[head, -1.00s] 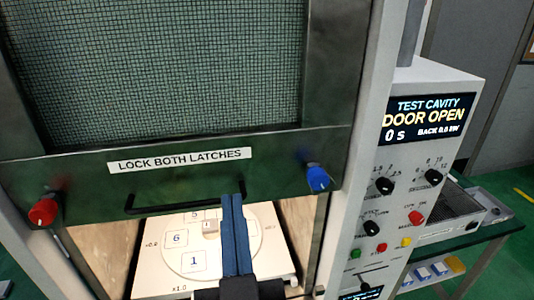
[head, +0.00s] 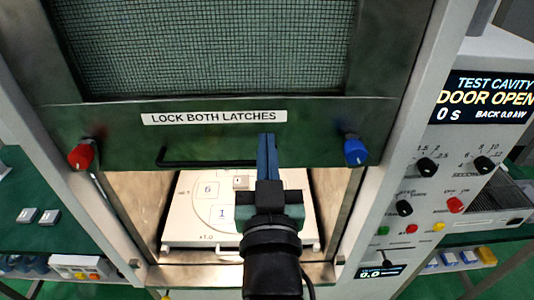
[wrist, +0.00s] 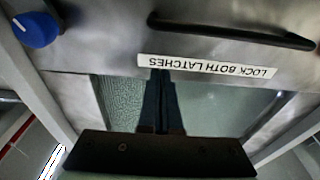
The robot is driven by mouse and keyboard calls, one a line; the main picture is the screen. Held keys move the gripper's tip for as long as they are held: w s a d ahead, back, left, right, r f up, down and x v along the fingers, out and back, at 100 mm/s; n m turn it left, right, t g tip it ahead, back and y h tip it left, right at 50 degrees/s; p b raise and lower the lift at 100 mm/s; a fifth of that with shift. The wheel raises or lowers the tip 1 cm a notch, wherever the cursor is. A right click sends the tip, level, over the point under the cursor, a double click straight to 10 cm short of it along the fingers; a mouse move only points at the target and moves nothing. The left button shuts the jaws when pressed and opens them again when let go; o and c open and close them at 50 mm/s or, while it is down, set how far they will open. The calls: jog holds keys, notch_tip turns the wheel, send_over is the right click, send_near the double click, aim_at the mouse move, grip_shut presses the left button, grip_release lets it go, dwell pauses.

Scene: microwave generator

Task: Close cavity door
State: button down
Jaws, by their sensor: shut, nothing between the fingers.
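The cavity door (head: 300,122) is a dark metal frame with a mesh window, raised above the cavity opening. It bears a "LOCK BOTH LATCHES" label, a black bar handle (head: 205,163), a red latch knob (head: 82,155) at left and a blue latch knob (head: 356,151) at right. In the wrist view the fingers (wrist: 161,90) overlap the label, with the handle (wrist: 235,30) and blue knob (wrist: 35,29) beyond. I cannot tell whether they touch the door.
Below the door, the open cavity holds a white tray (head: 180,235) with a numbered round plate and a small block. The control panel (head: 440,180) at right has knobs and a display reading "DOOR OPEN". Green benches flank the machine.

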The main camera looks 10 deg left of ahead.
jog(key=shift+r+p+x, duration=0.2)
jog(key=shift+p+x, duration=0.1)
jog(key=shift+x, duration=0.65)
jog(key=f, duration=0.3)
jog(key=shift+s, duration=0.25)
jog(key=shift+s+d+f, duration=0.15)
jog(key=shift+s+f, duration=0.05)
jog(key=shift+f, duration=0.55)
notch_tip(320, 180, down, 50)
jog(key=b, duration=4.7)
jog(key=shift+b, duration=0.4)
